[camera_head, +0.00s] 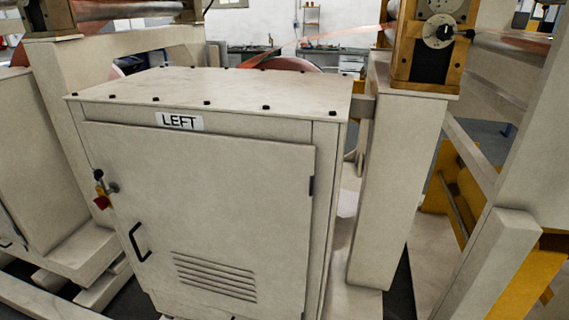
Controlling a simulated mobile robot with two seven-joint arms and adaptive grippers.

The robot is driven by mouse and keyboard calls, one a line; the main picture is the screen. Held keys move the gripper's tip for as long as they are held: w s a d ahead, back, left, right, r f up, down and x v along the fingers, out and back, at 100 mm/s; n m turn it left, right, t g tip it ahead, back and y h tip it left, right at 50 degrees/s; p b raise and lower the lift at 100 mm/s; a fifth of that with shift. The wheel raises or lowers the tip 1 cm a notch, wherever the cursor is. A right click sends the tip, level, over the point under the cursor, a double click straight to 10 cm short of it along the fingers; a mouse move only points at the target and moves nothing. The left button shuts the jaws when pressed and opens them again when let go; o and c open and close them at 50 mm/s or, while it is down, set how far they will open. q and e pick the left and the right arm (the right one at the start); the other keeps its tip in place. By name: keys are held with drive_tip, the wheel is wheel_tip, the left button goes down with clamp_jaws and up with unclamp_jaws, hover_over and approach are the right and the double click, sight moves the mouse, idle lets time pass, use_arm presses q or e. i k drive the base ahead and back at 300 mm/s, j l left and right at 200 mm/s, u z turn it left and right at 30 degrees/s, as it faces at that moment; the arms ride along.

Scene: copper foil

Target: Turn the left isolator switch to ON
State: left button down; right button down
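A beige cabinet (233,181) with a sign (179,121) reading LEFT stands in the middle of the head view. A red and yellow isolator switch (102,197) sits at the left edge of its door. The red knob is small and turned partly sideways to me, so I cannot tell its position. A small grey lock or latch (113,187) is beside it, and a black door handle (138,243) is below it. The door looks closed. Neither of my grippers is in view.
Beige machine frames stand left (35,165) and right (398,180) of the cabinet. A yellow roller housing (432,70) tops the right post. Copper foil (310,42) runs behind. A workbench (245,60) is at the back wall. Low beams cross the floor at lower left.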

sight(102, 203)
drive_tip(key=u, duration=1.25)
